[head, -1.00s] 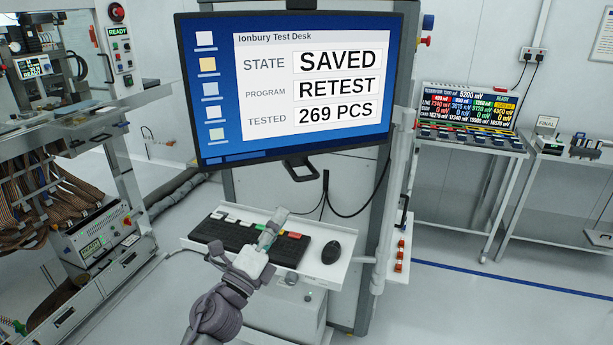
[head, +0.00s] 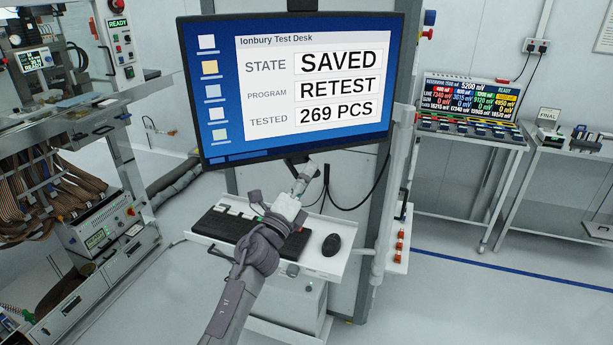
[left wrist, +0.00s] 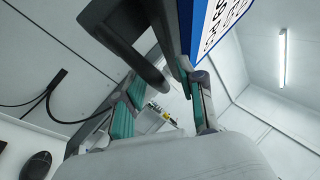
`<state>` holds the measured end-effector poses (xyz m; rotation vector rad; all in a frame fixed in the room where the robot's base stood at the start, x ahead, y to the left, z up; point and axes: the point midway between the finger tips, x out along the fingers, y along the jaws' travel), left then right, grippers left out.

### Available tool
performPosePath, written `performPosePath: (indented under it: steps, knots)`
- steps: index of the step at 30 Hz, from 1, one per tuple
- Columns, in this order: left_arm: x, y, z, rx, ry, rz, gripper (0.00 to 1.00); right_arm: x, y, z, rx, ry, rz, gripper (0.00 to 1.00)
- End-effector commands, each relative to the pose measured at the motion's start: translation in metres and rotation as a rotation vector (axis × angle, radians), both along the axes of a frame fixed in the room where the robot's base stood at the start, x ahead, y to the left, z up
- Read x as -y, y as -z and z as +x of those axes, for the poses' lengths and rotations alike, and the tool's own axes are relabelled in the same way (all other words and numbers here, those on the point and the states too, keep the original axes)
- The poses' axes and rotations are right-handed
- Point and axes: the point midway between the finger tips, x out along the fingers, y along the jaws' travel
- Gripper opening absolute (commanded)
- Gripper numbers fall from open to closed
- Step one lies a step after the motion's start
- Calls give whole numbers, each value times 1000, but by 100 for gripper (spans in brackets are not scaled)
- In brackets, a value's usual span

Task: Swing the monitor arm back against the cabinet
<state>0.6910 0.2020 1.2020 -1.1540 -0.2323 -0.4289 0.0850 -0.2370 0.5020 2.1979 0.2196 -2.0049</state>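The monitor (head: 222,95), with a lit screen reading SAVED, RETEST and 269 PCS, stands in front of the tall grey cabinet (head: 352,240). The arm that carries it is hidden behind the screen. In the left wrist view the handle (left wrist: 122,38) crosses close by the fingertips of my left gripper (left wrist: 160,82). The teal-padded fingers stand apart; I cannot tell whether they touch the handle. My right gripper is not in view.
A shelf below holds a keyboard (head: 228,226) and a mouse (head: 332,244); my left arm passes over it. A cable (head: 372,188) hangs on the cabinet front. A test rack (head: 62,130) stands left, benches (head: 470,138) right.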

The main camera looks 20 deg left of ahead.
Motion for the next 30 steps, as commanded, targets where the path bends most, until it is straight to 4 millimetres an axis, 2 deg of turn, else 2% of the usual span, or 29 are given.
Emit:
performPosePath:
  steps: [1, 8, 21, 30]
  knots:
    - [0, 0, 0, 0, 0, 0, 38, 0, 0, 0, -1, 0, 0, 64]
    - [0, 0, 0, 1, 0, 0, 0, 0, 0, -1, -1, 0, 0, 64]
    - [-3, -1, 2, 4, 13, 1, 0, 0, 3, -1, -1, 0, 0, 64]
    - [-33, 0, 21, 8, 141, 5, 0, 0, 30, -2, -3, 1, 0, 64]
